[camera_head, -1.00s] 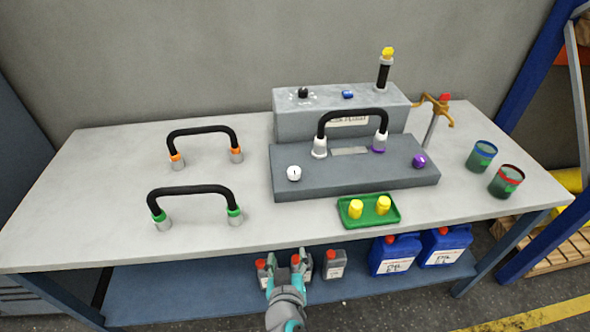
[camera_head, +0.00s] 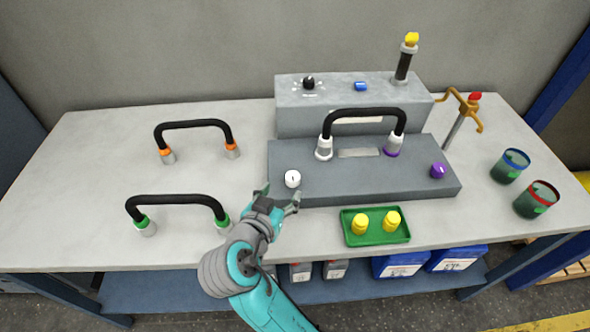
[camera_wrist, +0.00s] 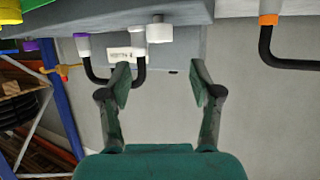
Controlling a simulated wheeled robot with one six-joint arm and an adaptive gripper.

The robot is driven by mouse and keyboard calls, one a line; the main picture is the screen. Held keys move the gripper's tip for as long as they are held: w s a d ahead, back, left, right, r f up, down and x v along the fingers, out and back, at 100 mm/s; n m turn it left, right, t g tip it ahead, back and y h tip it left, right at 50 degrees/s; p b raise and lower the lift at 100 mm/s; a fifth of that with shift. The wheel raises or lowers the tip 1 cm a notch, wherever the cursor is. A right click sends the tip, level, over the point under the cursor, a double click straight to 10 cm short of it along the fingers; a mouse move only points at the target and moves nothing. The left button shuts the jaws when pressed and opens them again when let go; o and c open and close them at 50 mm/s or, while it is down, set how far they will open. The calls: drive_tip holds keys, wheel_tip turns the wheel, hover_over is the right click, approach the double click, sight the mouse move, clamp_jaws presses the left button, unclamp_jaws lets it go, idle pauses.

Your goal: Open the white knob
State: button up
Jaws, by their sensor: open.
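The white knob (camera_head: 292,179) is on the front left of the dark grey lower box (camera_head: 375,185). In the wrist view, which looks upside down, the white knob (camera_wrist: 159,31) stands out from the box near the top centre. My gripper (camera_head: 280,196) is open and empty, close in front of the knob and slightly to its left in the head view. In the wrist view the fingers (camera_wrist: 162,82) are spread apart and the knob lies beyond their tips, not between them. I see no contact.
A black hose with white and purple ends (camera_head: 365,113) arches over the box; a purple knob (camera_head: 438,171) is at its right. A green-ended hose (camera_head: 178,200) stands left of my gripper. A green tray (camera_head: 376,238) with yellow parts is at the right. The table's left end is clear.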

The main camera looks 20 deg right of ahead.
sight(292, 177)
drive_tip(key=x, duration=0.9)
drive_tip(key=shift+w+d+f, duration=0.1)
drive_tip(key=shift+w+d, duration=0.1)
drive_tip(key=shift+d, duration=0.05)
drive_tip(key=shift+c, duration=0.2)
drive_tip(key=c, duration=1.1)
